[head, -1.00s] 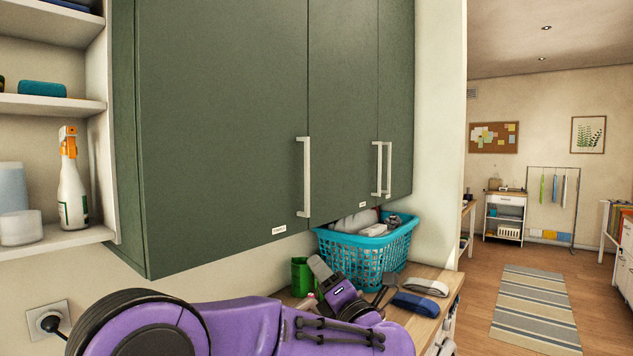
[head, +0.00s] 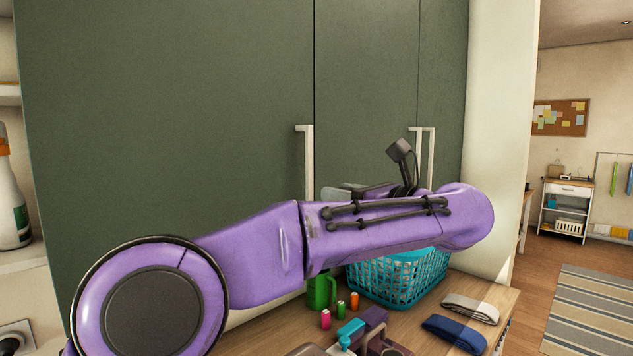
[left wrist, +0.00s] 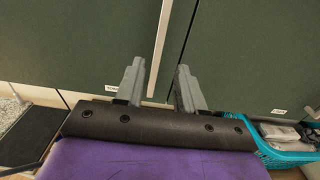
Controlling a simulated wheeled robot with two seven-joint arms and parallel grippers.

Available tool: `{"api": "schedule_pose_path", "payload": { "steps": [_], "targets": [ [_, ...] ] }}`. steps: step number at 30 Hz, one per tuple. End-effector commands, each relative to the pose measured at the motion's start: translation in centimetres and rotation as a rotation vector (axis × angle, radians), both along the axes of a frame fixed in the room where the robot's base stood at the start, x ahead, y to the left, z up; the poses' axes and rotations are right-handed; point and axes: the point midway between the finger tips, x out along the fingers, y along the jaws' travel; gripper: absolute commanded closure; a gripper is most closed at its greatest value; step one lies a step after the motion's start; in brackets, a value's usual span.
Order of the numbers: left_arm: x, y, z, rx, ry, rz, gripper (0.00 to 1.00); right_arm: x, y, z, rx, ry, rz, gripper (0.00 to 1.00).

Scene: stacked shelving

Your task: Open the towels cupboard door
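The green cupboard has a wide left door (head: 170,120) and narrower doors to its right, all shut. The left door has a pale vertical handle (head: 305,155) near its right edge; its lower part is hidden by my left arm. My left gripper (left wrist: 160,68) is open and empty in the left wrist view. The left door's handle (left wrist: 162,38) shows between and beyond its fingers, apparently apart from them. My right gripper is not in view.
Two more handles (head: 430,165) stand close together to the right. Below, a wooden counter (head: 500,298) holds a teal basket (head: 405,285), a green container (head: 320,290), small coloured items and folded cloths (head: 455,335). Open floor lies at the right.

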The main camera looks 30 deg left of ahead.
Motion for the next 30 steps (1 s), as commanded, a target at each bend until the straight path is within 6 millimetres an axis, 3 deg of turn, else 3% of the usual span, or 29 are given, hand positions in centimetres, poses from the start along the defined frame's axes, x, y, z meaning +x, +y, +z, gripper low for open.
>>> {"api": "schedule_pose_path", "payload": {
  "steps": [3, 9, 14, 21, 22, 25, 30],
  "targets": [
    [1.0, 2.9, 0.6, -0.003, 0.005, 0.004, 0.62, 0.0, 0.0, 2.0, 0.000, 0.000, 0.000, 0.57],
    [2.3, 6.6, 0.5, -0.002, 0.005, 0.001, 0.62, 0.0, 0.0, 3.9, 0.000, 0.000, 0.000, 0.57],
    [2.8, 7.9, 0.1, 0.000, 0.004, -0.001, 0.62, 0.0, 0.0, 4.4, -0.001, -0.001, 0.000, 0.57],
    [2.9, 8.0, 0.0, 0.002, 0.003, -0.001, 0.62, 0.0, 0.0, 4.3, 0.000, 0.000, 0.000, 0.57],
    [2.9, 8.0, 0.0, 0.002, 0.003, -0.001, 0.65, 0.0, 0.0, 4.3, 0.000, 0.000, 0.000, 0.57],
    [2.9, 8.0, 0.0, 0.002, 0.003, -0.001, 0.97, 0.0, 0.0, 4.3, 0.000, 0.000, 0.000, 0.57],
    [2.9, 8.0, 0.0, 0.002, 0.003, -0.001, 1.00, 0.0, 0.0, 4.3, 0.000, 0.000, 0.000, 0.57]
  ]
}}
